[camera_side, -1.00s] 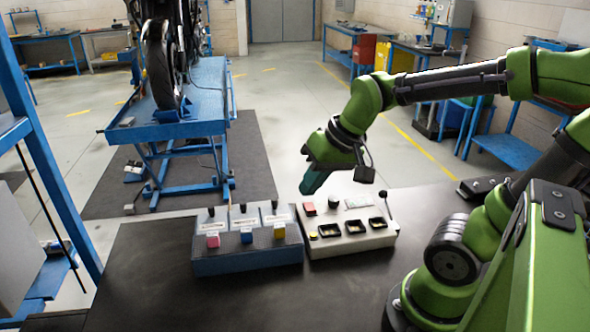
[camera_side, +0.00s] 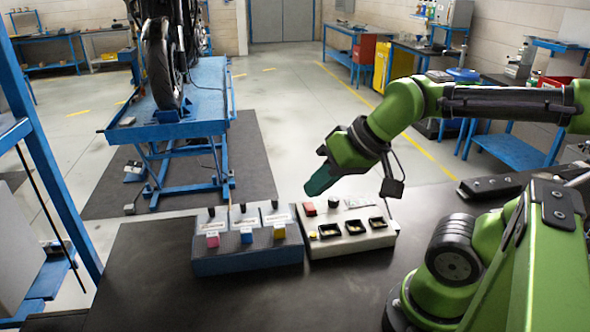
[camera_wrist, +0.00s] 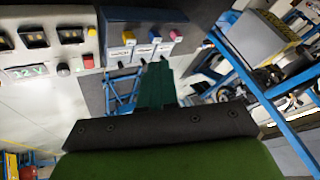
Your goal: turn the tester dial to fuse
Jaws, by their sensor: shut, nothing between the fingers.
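The tester is a pale box (camera_side: 318,249) on the dark bench, also at the upper left of the wrist view (camera_wrist: 30,92). Its dial, a small dark round knob (camera_side: 334,201), stands between a red button (camera_side: 308,208) and the display. In the wrist view the dial (camera_wrist: 63,70) is beside the display (camera_wrist: 28,71), which appears to read 12 V. The dial's pointer setting is too small to tell. My gripper (camera_side: 319,183) is shut and empty, tilted down-left above the tester's back edge, apart from the dial. Its teal fingers also show in the wrist view (camera_wrist: 157,85).
A blue-grey box (camera_side: 247,264) with pink, blue and yellow plugs and black levers sits directly left of the tester. A motorcycle stands on a blue lift (camera_side: 200,95) behind. The bench front (camera_side: 270,305) is clear.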

